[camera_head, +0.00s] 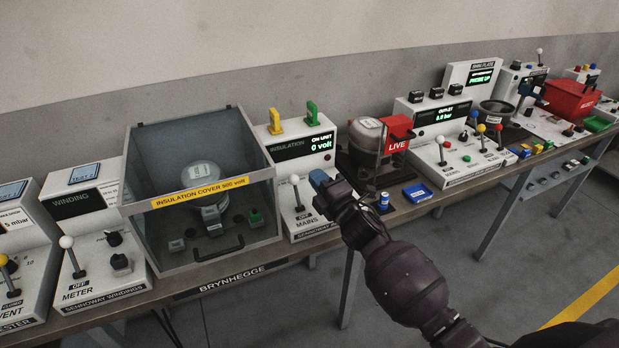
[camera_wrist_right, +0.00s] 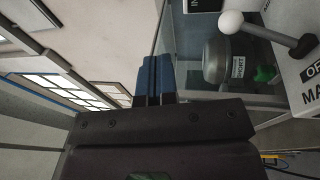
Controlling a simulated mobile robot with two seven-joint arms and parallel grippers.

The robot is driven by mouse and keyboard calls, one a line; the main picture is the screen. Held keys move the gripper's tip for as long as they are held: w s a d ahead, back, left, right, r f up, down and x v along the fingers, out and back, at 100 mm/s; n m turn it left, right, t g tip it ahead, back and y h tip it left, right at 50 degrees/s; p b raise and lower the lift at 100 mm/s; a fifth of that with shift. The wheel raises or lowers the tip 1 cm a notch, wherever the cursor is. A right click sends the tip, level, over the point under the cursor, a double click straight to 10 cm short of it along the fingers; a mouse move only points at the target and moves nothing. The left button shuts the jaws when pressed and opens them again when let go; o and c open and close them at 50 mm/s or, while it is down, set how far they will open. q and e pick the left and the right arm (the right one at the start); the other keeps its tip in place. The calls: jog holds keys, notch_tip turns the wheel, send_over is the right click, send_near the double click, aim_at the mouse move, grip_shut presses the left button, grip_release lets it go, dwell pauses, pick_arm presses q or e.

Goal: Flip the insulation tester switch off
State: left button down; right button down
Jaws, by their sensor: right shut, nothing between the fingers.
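The insulation tester (camera_head: 300,150) is a white box with a dark display reading "0 volt". Its switch is a lever with a white ball knob (camera_head: 294,180), above an "OFF" plate and the word "MAINS". The lever also shows at the upper right of the right wrist view (camera_wrist_right: 231,22), beside the plate's partly cut-off lettering. My right gripper (camera_head: 318,179) has blue fingertips and is just right of the lever, apart from the knob as far as I can tell. In the right wrist view its blue fingers (camera_wrist_right: 153,80) are together and empty. My left gripper is out of view.
A clear insulation cover box (camera_head: 160,232) with a yellow label stands left of the lever. A winding meter (camera_head: 95,285) with its own lever is further left.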

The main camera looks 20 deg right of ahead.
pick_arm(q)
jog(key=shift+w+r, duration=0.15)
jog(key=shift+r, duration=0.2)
pick_arm(e)
jog(key=s, duration=0.1)
jog(key=s+r, duration=0.2)
jog(key=shift+s+d+r, duration=0.2)
jog(key=shift+s+d, duration=0.1)
jog(key=shift+d, duration=0.05)
